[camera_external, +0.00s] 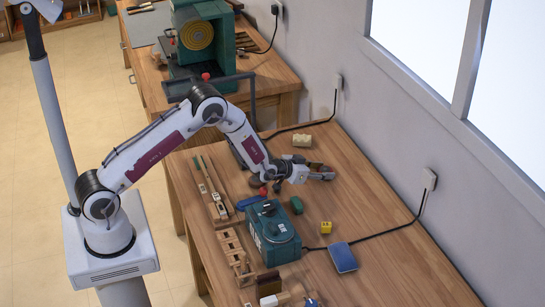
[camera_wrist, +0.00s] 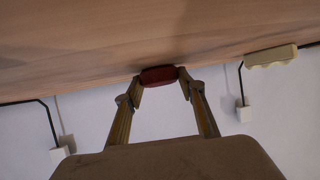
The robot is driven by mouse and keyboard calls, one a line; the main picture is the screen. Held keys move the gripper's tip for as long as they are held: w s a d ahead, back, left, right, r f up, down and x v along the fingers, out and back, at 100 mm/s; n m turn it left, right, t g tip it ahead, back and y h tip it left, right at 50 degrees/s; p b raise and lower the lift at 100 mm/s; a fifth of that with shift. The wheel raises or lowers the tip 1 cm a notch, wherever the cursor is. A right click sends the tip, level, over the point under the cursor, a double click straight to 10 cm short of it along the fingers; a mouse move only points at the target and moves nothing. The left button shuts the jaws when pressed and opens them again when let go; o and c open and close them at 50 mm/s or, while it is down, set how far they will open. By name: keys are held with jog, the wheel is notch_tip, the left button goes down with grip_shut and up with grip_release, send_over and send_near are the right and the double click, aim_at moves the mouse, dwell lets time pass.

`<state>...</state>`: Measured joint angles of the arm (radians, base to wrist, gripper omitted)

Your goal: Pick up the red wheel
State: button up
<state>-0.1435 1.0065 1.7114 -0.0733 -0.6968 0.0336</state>
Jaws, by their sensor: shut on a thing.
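The red wheel (camera_wrist: 159,75) shows in the wrist view as a dark red, rounded piece between my two fingertips. My gripper (camera_wrist: 158,82) is shut on it, one finger at each side. The wooden table top fills the upper part of that view, close to the wheel; I cannot tell whether they touch. In the external view my gripper (camera_external: 322,172) reaches over the far side of the wooden workbench (camera_external: 375,255). There the wheel is too small and too covered by the fingers to make out clearly.
A cream block (camera_external: 302,140) lies beyond my gripper and also shows in the wrist view (camera_wrist: 271,56). A green machine (camera_external: 273,232), a green piece (camera_external: 296,205), a yellow cube (camera_external: 326,227) and a blue book (camera_external: 343,257) stand nearer. The bench's right side is mostly clear.

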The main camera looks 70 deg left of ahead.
aim_at(322, 171)
jog(key=shift+r, duration=0.2)
notch_tip(322, 171, up, 10)
jog(key=shift+f, duration=0.15)
dwell(0.6)
dwell(0.5)
